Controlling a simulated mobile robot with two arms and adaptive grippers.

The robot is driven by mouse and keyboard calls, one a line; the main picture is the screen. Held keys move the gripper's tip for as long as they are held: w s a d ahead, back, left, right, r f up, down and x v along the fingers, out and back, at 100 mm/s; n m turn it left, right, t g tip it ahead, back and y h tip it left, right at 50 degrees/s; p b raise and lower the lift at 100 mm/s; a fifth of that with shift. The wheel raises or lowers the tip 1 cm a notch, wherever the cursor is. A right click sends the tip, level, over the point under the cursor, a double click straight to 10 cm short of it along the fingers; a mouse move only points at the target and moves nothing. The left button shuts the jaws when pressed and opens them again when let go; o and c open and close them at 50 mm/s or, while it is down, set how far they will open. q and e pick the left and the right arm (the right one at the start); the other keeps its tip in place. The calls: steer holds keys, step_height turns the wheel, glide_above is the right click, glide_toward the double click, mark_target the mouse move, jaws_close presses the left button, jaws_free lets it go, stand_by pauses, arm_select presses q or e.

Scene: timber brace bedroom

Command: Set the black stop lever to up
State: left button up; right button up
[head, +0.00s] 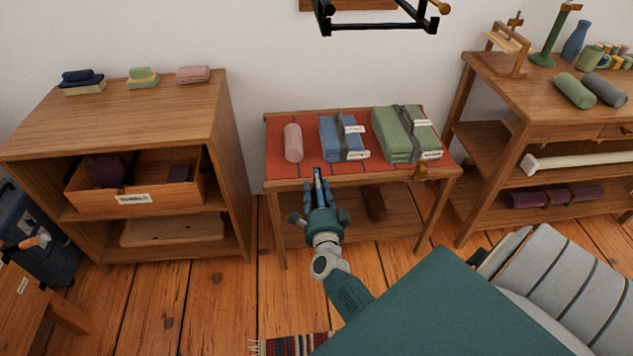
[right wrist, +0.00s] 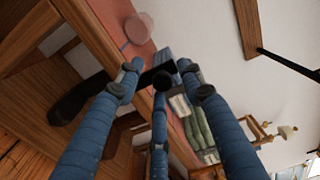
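In the right wrist view, a black lever-like part (right wrist: 160,77) with a round end shows between the fingertips, near the table's front edge. A longer black piece (right wrist: 78,105) runs to the left of it, partly behind one finger. I cannot tell whether they are one part. My right gripper (head: 318,178) has blue fingers pointing at the front edge of the red-topped table (head: 279,134). In the right wrist view its fingers (right wrist: 161,88) are spread around the black part, with no clear grip. In the head view the gripper hides the lever. My left gripper is not in view.
The table carries a pink roll (head: 293,143), a blue bundle (head: 336,140) and a green bundle (head: 392,138). A wooden cabinet (head: 150,112) stands left, a shelved workbench (head: 490,75) right. A black wall rack (head: 385,27) hangs above. The floor in front is partly free.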

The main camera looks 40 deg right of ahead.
steer(key=v, duration=1.2)
steer(key=shift+w+a+f, duration=0.1)
